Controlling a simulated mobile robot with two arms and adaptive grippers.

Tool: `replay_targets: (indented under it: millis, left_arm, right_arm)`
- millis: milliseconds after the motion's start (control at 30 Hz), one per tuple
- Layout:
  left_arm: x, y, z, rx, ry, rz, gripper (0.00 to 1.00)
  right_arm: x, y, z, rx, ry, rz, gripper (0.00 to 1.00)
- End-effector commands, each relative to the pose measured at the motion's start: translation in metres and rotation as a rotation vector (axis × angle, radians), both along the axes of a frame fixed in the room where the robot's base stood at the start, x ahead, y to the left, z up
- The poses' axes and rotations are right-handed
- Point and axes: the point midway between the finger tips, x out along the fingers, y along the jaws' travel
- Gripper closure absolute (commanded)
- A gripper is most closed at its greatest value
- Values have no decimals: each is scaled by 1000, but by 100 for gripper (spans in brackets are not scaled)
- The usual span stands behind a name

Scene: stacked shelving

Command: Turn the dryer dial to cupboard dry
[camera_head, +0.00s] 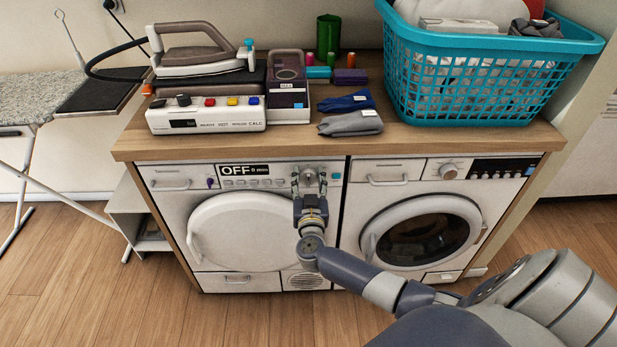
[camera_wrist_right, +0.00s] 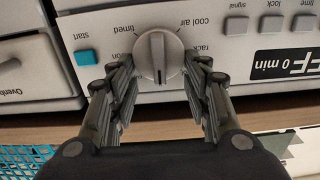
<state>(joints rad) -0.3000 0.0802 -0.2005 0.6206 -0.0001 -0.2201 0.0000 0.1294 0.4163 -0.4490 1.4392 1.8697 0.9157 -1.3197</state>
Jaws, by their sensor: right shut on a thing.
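The dryer (camera_head: 250,230) is the left machine under the wooden top, and its display (camera_head: 243,170) reads OFF 0 min. My right gripper (camera_head: 309,176) is at its control panel and mostly covers the dial in the head view. In the right wrist view the round grey dial (camera_wrist_right: 158,56) sits between the fingertips of my right gripper (camera_wrist_right: 158,72), which is shut on it. No cupboard dry label is readable. My left gripper is not in view.
A teal start button (camera_wrist_right: 86,57) is close beside the dial. The washing machine (camera_head: 360,215) stands to the right. An iron (camera_head: 200,55), folded cloths (camera_head: 350,124) and a blue laundry basket (camera_head: 470,75) are on the wooden top (camera_head: 440,140). An ironing board (camera_head: 35,98) stands at the left.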

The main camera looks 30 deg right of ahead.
Motion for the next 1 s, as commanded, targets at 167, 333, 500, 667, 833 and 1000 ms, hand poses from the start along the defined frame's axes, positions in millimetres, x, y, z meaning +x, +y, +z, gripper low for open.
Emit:
replay_targets:
  millis: [167,333,500,667,833,1000]
  left_arm:
    - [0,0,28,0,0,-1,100]
    - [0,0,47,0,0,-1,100]
    - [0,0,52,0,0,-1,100]
    - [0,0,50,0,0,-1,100]
    - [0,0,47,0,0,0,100]
    - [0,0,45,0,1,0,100]
  right_arm:
    - [-2,0,5,57,-26,-3,79]
    - [-3,-2,3,135,-73,-3,79]
    - [-4,-3,-1,234,-138,-1,79]
    - [-5,-6,-4,352,-211,-1,79]
    - [-6,-8,-5,467,-282,-1,79]
    - [-7,-9,-6,554,-336,0,79]
